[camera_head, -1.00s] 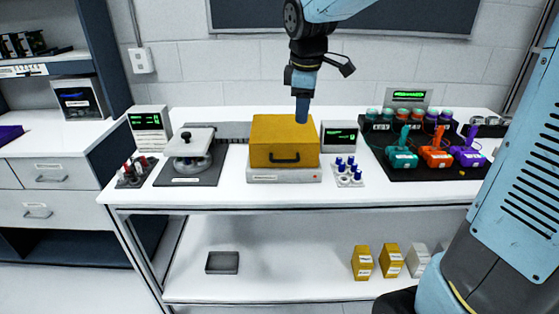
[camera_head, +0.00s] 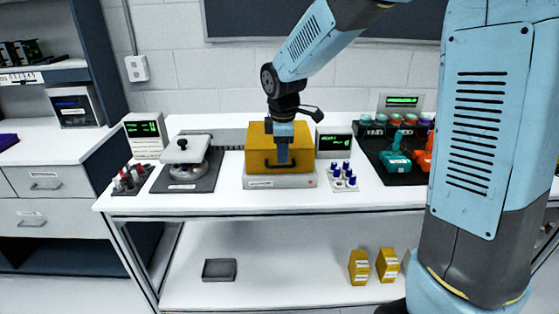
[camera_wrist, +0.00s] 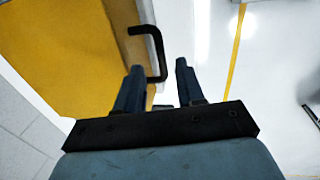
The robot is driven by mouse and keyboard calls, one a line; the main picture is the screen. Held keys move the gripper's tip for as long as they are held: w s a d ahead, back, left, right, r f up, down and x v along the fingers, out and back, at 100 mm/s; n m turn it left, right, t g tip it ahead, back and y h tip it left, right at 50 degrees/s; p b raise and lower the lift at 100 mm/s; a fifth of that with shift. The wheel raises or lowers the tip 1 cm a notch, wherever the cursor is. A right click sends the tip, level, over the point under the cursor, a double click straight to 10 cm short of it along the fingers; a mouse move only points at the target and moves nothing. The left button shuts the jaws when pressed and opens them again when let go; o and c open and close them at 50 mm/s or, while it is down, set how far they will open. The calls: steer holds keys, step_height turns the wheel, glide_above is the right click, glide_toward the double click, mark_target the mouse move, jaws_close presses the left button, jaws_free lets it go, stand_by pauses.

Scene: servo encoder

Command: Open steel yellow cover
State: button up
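The yellow steel cover (camera_head: 258,142) sits closed on a white base (camera_head: 262,183) in the middle of the bench. In the wrist view, the cover (camera_wrist: 60,55) fills the left side. Its black handle (camera_wrist: 157,48) sticks out from its front face. My gripper (camera_head: 283,158) points down in front of the cover. In the wrist view, my gripper (camera_wrist: 158,70) is open, with its two fingers apart. The handle's bar reaches into view between the fingertips, nearer the left finger. I cannot tell whether they touch. In the head view my gripper partly hides the handle.
A press-like device (camera_head: 186,158) on a dark mat stands left of the cover. Blue-topped pegs (camera_head: 343,177) and a small display (camera_head: 333,144) stand close on the right. A dark mat with a teal tool (camera_head: 395,160) lies further right. The bench front edge is clear.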

mark_target(282, 166)
steer(key=shift+w+f, duration=0.2)
steer(key=shift+f, duration=0.8)
steer(key=shift+w+f, duration=0.15)
steer(key=shift+f, duration=0.85)
jaws_close()
